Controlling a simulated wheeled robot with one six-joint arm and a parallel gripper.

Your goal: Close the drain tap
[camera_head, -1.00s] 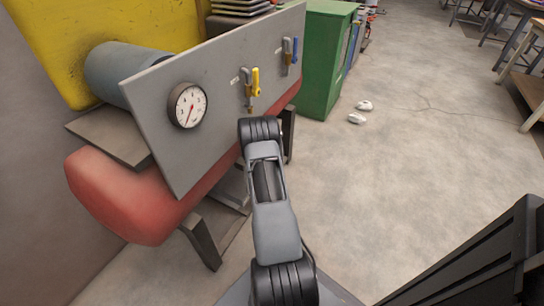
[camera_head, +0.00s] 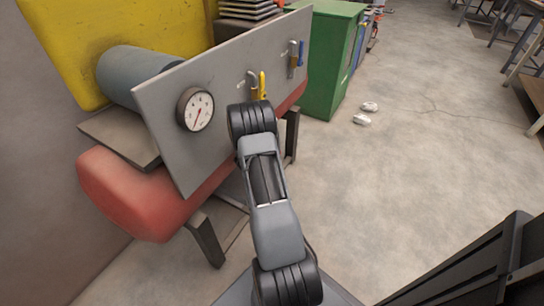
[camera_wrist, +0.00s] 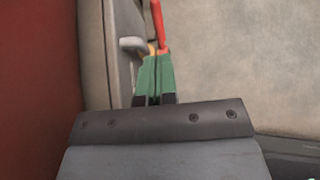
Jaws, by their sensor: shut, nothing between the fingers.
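A grey panel (camera_head: 160,120) carries a tap with a yellow handle (camera_head: 262,84) and, farther along, a tap with a blue handle (camera_head: 300,54). The labels are too small to read, so I cannot tell from them which is the drain tap. In the wrist view a red handle (camera_wrist: 158,25) stands just beyond my gripper (camera_wrist: 156,60), with a grey tap part (camera_wrist: 132,45) beside it. No red handle shows in the head view, where my arm covers the panel's lower part. My gripper's green fingers are shut and empty; whether they touch the handle is unclear.
A round gauge (camera_head: 195,109) is on the panel's near end. A red beam (camera_head: 130,195) and dark legs lie below it. A green cabinet (camera_head: 325,60) stands behind. Two white objects (camera_head: 366,112) lie on the floor; the floor to the right is mostly open.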

